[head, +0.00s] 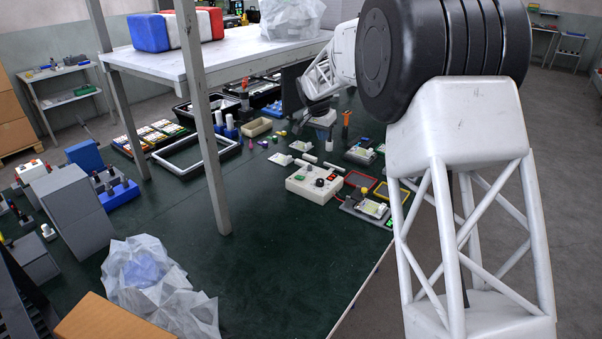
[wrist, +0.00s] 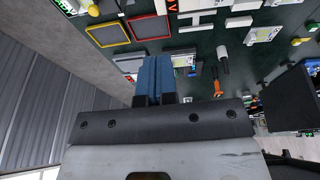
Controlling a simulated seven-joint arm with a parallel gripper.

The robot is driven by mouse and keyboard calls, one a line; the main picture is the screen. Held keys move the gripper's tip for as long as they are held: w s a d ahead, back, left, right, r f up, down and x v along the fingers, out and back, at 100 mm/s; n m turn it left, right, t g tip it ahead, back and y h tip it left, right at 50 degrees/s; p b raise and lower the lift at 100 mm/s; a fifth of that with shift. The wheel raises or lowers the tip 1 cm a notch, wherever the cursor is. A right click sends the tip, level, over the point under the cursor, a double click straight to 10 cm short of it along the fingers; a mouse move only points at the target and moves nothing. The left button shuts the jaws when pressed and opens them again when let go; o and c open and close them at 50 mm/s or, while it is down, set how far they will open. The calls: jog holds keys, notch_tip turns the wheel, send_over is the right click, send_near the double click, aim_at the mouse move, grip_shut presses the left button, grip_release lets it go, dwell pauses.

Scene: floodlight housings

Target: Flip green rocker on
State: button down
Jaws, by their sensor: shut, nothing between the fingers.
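A small bright green part (head: 389,223), which looks like a rocker, sits at the right end of a grey device with a pale screen (head: 372,208) near the table's right edge. A green patch also shows at the top left of the wrist view (wrist: 67,5). Its on or off position is too small to tell. My gripper shows in the wrist view with two blue fingers (wrist: 153,60) shut together and empty. The fingers appear apart from the green part. In the head view the fingers are too small and hidden to make out clearly.
A white control box (head: 313,185) with knobs stands left of the device. A red frame (wrist: 149,28) and a yellow frame (wrist: 108,34) lie nearby. A raised white shelf (head: 215,55) stands over the table's far left. Bare green tabletop (head: 275,250) lies in front.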

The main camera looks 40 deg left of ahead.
send_over(302, 177)
jog(key=s, duration=0.4)
notch_tip(302, 177, down, 6)
jog(key=shift+w+a+f, duration=0.15)
jog(key=shift+a+f, duration=0.05)
jog(key=shift+a, duration=0.25)
jog(key=shift+f, duration=0.1)
jog(key=x, duration=1.2)
jog(key=shift+s+d+f, duration=0.1)
jog(key=shift+s+f, duration=0.1)
jog(key=shift+f, duration=0.05)
jog(key=shift+d+f, duration=0.1)
jog(key=shift+f, duration=0.6)
jog(key=shift+d+f, duration=0.1)
jog(key=shift+f+y, duration=0.3)
jog(key=shift+y, duration=0.2)
